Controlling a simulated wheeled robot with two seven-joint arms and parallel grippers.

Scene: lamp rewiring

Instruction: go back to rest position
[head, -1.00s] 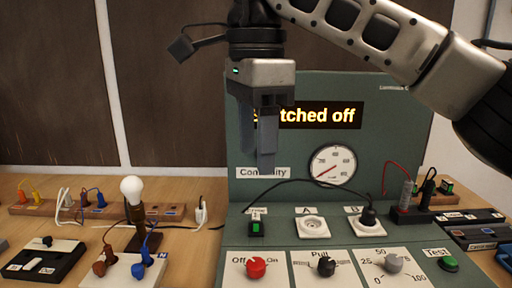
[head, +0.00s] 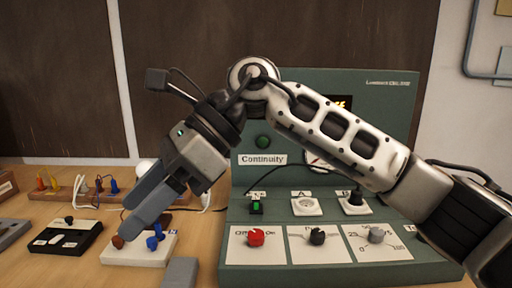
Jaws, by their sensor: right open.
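My right gripper (head: 150,212) is open and empty, pointing down and left, in front of the lamp base (head: 138,248) with its brown and blue plugs. My right arm comes in from the right and crosses the green test panel (head: 415,85). It hides most of the panel's display and gauge. The lamp's white bulb (head: 146,165) shows only in part behind the gripper. A grey piece at the bottom edge, left of the panel, is too cut off to identify. My left gripper is not in view.
The panel's front has a red knob (head: 256,238), a black knob (head: 317,237) and a grey knob (head: 376,235). A black box (head: 66,238) stands on the wooden table at the left. Several coloured plugs stand behind it. Bare table shows at the lower left.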

